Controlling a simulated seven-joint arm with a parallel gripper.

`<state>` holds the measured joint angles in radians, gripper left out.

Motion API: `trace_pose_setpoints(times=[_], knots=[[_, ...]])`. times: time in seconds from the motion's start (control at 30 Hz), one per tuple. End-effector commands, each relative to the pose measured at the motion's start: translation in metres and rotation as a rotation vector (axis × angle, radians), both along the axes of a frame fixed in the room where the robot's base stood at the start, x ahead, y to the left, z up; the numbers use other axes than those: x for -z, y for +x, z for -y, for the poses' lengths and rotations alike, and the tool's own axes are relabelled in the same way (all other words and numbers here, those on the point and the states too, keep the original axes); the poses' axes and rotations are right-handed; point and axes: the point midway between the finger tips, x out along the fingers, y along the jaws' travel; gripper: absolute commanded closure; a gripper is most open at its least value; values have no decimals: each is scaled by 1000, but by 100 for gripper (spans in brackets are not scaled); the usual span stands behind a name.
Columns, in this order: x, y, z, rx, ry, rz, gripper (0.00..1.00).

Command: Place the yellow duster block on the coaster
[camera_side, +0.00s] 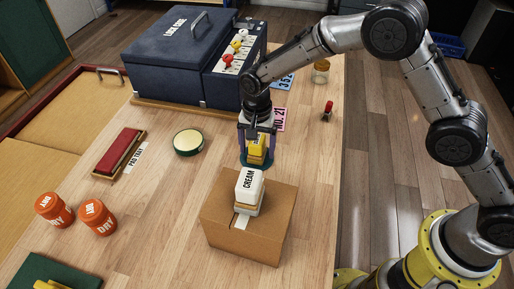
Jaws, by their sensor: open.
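The yellow duster block (256,147) is upright between the fingers of my gripper (257,150), behind the cardboard box. A dark teal round coaster (244,160) shows around the block's base, and the block appears to stand on it. My gripper is open, with its purple fingers pointing down on either side of the block. The contact under the block is partly hidden by the cream block in front.
A white block marked CREAM (249,190) stands on a cardboard box (272,225), close in front of my gripper. A blue case (165,60) stands at the back. A round tin (188,142), red pad (124,146) and orange jars (97,217) lie left.

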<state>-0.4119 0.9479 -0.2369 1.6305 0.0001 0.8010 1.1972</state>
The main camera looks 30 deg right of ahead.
Motion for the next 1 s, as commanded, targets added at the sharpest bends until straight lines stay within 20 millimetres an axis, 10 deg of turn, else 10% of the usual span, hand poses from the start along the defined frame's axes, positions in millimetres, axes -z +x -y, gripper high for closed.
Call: trace_pose_setpoints(times=[0.5,1.0], knots=[[-96,1,0,0,1,3,15],[-117,0,1,-1,1,2,15]])
